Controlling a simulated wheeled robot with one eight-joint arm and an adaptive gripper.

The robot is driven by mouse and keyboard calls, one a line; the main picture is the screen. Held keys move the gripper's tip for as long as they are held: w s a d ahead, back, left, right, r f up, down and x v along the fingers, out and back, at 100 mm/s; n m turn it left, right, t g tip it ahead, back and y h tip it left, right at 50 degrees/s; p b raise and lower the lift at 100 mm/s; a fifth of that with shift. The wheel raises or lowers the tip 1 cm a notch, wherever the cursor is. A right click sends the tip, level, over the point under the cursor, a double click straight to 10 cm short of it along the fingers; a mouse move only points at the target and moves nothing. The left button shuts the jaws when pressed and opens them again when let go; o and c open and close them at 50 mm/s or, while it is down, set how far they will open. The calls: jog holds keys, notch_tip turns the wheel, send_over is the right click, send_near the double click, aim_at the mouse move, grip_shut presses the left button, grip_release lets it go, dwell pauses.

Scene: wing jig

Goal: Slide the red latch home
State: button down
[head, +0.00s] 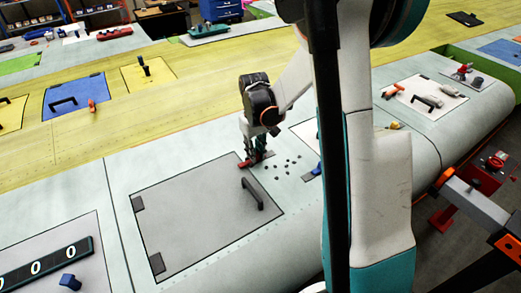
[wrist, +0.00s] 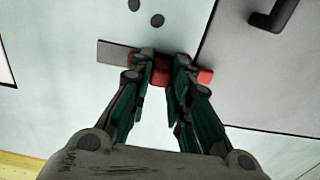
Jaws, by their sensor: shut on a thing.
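The red latch (head: 243,165) lies at the far right corner of the large grey panel (head: 190,215) on the pale wing skin. In the wrist view the latch (wrist: 204,77) sits on a dark grey strip (wrist: 112,52), and its right end reaches the panel's edge. My gripper (head: 256,156) points down at the latch. In the wrist view my gripper (wrist: 160,75) has its two fingers closed on either side of the latch's middle, which hides part of it.
A black handle (head: 252,193) stands up from the grey panel. Several small dark discs (head: 285,166) lie just right of the latch. Black hinges (head: 157,263) sit on the panel's left side. A blue knob (head: 70,282) and a numbered strip (head: 45,266) are at lower left.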

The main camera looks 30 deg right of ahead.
jog(key=shift+a, duration=0.2)
jog(key=c, duration=1.5)
grip_release()
jog(key=shift+a, duration=0.15)
jog(key=shift+r, duration=0.1)
notch_tip(320, 180, up, 12)
jog(key=shift+f, duration=0.1)
